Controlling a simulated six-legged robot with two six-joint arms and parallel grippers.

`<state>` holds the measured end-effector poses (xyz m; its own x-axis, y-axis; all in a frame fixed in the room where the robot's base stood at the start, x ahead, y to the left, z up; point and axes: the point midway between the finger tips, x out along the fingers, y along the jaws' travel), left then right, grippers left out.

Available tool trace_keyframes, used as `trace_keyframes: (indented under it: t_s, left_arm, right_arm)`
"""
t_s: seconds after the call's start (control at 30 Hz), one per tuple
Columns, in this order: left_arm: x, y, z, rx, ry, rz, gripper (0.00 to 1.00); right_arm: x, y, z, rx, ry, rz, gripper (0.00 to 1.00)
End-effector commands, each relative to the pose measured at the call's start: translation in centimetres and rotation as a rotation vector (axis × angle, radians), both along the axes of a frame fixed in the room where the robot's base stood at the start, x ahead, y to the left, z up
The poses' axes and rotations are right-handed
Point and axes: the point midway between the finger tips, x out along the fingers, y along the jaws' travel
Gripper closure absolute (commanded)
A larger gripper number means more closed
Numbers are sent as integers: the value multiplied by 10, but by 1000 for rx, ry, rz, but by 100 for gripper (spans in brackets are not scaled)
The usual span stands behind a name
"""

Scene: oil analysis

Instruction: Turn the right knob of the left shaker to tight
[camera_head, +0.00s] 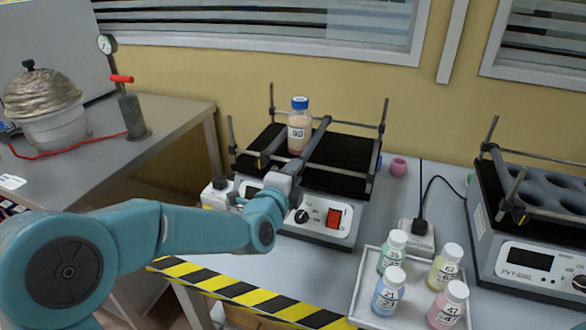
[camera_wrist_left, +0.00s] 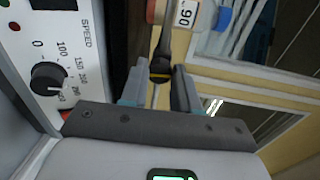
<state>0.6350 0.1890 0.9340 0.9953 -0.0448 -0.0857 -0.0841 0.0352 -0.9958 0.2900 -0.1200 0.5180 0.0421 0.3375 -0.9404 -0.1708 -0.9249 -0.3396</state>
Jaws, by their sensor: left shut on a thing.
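The left shaker (camera_head: 345,180) stands on the bench, with black clamp bars and a front panel. A bottle (camera_head: 299,132) with a blue cap and a "90" label stands between the bars, and part of it shows in the left wrist view (camera_wrist_left: 185,14). My left gripper (camera_head: 288,172) is at the front end of the right bar. In the left wrist view, the black knob (camera_wrist_left: 161,69) with a yellow ring sits between the fingers (camera_wrist_left: 158,88), which are shut on it. The gripper hides this knob in the head view. My right gripper is not in view.
The shaker's black speed dial (camera_wrist_left: 48,78) and red switch (camera_head: 334,218) lie close to the gripper. A tray (camera_head: 356,291) with several small bottles stands at the front right. Another shaker (camera_head: 520,240) stands at the right edge.

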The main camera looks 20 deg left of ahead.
Motion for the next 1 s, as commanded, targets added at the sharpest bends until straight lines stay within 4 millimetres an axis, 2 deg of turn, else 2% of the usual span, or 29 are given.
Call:
trace_keyframes:
  t_s: [0.37,0.87,0.9,0.93,1.0]
  left_arm:
    - [0,0,0,128,-2,0,100]
    - [0,0,-1,141,-3,0,100]
    - [0,0,-1,141,-3,0,57]
    - [0,0,-1,141,-3,0,47]
    - [0,0,-1,141,-3,0,44]
  right_arm:
    - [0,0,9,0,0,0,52]
    - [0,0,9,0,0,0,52]
    - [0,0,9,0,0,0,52]
    - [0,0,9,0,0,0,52]
    - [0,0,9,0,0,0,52]
